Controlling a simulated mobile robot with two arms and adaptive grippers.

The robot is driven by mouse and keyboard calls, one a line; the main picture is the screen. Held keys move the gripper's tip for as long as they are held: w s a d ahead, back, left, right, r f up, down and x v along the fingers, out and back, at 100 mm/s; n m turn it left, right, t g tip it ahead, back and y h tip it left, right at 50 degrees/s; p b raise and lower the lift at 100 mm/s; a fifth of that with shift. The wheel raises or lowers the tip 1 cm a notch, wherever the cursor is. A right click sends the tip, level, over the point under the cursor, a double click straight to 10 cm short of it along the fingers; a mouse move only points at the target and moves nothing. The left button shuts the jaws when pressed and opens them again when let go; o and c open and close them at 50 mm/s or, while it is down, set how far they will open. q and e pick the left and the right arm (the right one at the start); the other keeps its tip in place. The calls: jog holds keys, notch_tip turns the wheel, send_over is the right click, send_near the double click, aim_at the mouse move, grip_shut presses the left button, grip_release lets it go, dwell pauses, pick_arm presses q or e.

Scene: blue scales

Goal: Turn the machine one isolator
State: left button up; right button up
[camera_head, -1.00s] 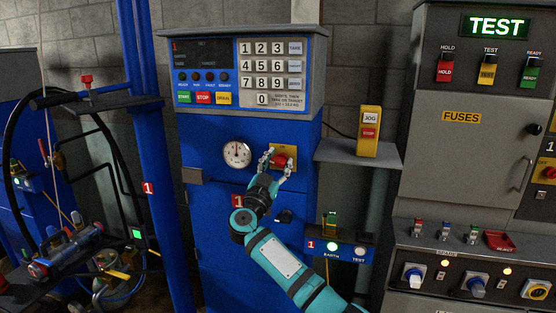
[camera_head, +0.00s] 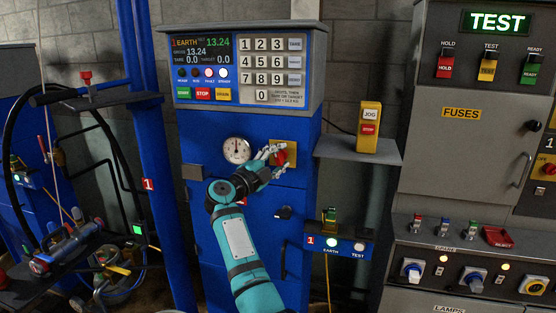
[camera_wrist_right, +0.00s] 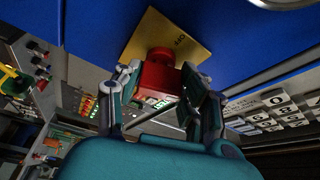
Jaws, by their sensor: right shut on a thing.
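The machine one isolator is a red knob (camera_head: 282,158) on a yellow plate (camera_head: 291,148), on the front of the blue cabinet (camera_head: 225,131). My right gripper (camera_head: 277,155) is at the knob, its fingers shut around it. In the right wrist view the red knob (camera_wrist_right: 159,72) sits between the two fingers of the right gripper (camera_wrist_right: 162,88), and the yellow plate (camera_wrist_right: 152,36) behind it bears the letters OFF. The fingers partly hide the knob. The cabinet's display (camera_head: 203,58) is lit and reads EARTH and 13.24. My left gripper is not in view.
A round gauge (camera_head: 237,150) is left of the isolator. A shelf (camera_head: 357,153) with a yellow JOG/STOP box (camera_head: 369,127) is at right, beside the grey fuse panel (camera_head: 455,150).

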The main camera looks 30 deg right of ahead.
jog(key=m+y, duration=0.1)
jog(key=m, duration=0.2)
jog(key=shift+f+g, duration=0.1)
jog(key=shift+g, duration=0.3)
jog(key=shift+m, duration=0.5)
jog(key=o, duration=1.2)
jog(key=shift+s, duration=0.1)
jog(key=shift+c, duration=0.2)
